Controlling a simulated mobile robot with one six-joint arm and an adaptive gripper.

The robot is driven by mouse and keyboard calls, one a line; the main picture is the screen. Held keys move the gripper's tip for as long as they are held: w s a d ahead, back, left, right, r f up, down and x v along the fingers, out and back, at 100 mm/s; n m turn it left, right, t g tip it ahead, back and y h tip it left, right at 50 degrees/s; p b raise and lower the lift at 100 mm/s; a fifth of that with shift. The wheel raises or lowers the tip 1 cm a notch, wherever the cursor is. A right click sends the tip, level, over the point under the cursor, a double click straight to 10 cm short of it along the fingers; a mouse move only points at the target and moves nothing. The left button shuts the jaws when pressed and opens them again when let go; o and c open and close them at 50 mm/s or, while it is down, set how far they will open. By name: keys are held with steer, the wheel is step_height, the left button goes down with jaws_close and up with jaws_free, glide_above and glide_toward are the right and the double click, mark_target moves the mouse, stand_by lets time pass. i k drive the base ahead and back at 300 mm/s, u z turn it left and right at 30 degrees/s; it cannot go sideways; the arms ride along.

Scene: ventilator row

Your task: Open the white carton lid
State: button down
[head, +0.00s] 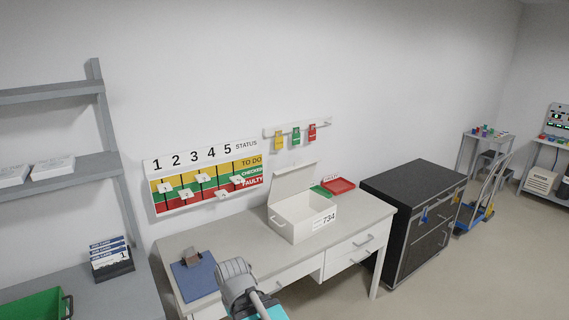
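The white carton (301,221) stands on the grey desk and carries a label reading 734. Its lid (294,179) is raised, standing up along the back edge and tilted slightly, so the pale inside of the carton shows. A handle shows on the carton's left side. Part of my arm shows at the bottom centre, in front of the desk and apart from the carton. My gripper's fingers cannot be made out in the head view.
The desk (227,242) also holds a blue clipboard (195,281), a green tray (321,191) and a red tray (340,185). A numbered status board (205,178) hangs behind. A black cabinet (416,210) stands at right. Open floor lies at lower right.

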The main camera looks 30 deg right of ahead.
mark_target(286, 183)
steer(key=z, duration=0.25)
steer(key=i, duration=0.95)
steer(key=z, duration=0.8)
